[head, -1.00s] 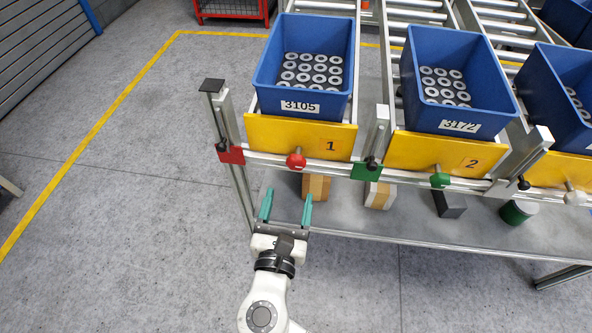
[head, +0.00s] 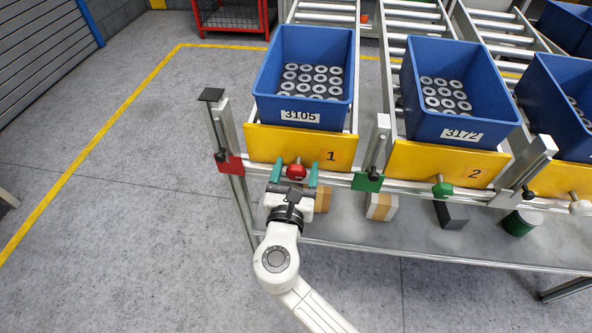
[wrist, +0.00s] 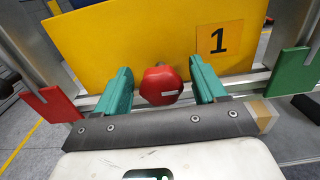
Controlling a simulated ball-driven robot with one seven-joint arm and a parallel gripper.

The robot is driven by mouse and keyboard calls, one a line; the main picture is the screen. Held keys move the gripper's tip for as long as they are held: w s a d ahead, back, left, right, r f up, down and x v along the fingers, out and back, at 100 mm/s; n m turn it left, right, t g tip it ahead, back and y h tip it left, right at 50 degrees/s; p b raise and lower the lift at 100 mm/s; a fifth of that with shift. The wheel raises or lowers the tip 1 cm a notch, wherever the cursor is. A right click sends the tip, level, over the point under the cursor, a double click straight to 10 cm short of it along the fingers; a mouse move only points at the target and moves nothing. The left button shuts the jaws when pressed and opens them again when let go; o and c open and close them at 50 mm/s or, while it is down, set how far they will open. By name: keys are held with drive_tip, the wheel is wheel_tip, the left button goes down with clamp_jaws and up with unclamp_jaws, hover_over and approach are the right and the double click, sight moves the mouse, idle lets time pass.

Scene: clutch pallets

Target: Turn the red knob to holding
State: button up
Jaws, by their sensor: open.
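The red knob (head: 296,171) sits on the rail below the yellow plate marked 1 (head: 283,146). In the wrist view the red knob (wrist: 161,86) lies between the two green fingers, with a small pale mark on its face. My gripper (head: 294,173) is open, one finger on each side of the knob. In the wrist view my gripper (wrist: 160,84) shows gaps between both fingers and the knob. The knob's shaft is mostly hidden.
A red plate (head: 230,165) and a green plate (head: 367,183) flank the knob on the rail. A green knob (head: 442,189) sits below plate 2. A blue bin (head: 337,112) with grey rings stands above. Boxes lie on the lower shelf.

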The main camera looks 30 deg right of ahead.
drive_tip(key=shift+c, duration=0.2)
clamp_jaws()
idle(0.4)
